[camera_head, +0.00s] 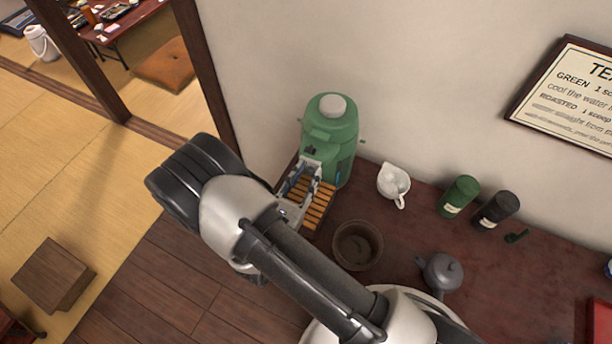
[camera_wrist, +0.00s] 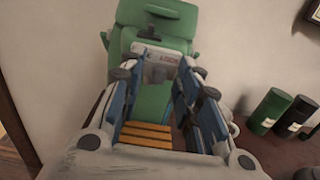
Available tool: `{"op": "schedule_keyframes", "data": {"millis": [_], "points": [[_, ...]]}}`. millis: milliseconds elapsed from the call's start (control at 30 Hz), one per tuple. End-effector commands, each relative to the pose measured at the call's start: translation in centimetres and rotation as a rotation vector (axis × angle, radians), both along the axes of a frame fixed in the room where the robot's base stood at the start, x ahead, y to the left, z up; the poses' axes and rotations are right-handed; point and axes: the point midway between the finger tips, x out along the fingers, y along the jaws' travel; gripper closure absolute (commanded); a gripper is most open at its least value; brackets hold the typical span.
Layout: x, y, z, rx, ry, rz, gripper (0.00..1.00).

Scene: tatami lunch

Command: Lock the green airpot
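The green airpot (camera_head: 338,130) stands upright at the wall end of the dark counter, with a pale round button on top. It also shows in the wrist view (camera_wrist: 155,14), where a light label panel (camera_wrist: 160,66) with small lettering and a dark part faces me on its front. My gripper (camera_head: 305,172) is in front of the airpot, above a slatted wooden tray (camera_head: 322,206). In the wrist view my gripper (camera_wrist: 162,76) has its blue-padded fingers apart, with the panel visible between them. I cannot tell whether the fingertips touch the airpot.
A white spouted pitcher (camera_head: 393,183), a brown bowl (camera_head: 357,246), a grey teapot (camera_head: 441,272), a green canister (camera_head: 459,195) and a black canister (camera_head: 497,209) stand on the counter to the right. The wall is close behind the airpot.

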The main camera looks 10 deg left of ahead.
Motion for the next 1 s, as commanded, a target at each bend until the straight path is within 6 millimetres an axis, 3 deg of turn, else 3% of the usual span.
{"op": "schedule_keyframes", "data": {"millis": [367,800,1000], "points": [[-0.9,0.4,0.0,0.0,0.001,0.003,0.68],[-9.0,3.3,0.0,0.001,0.0,0.007,0.68],[-11.0,3.9,0.0,0.001,0.001,0.002,0.68]]}}
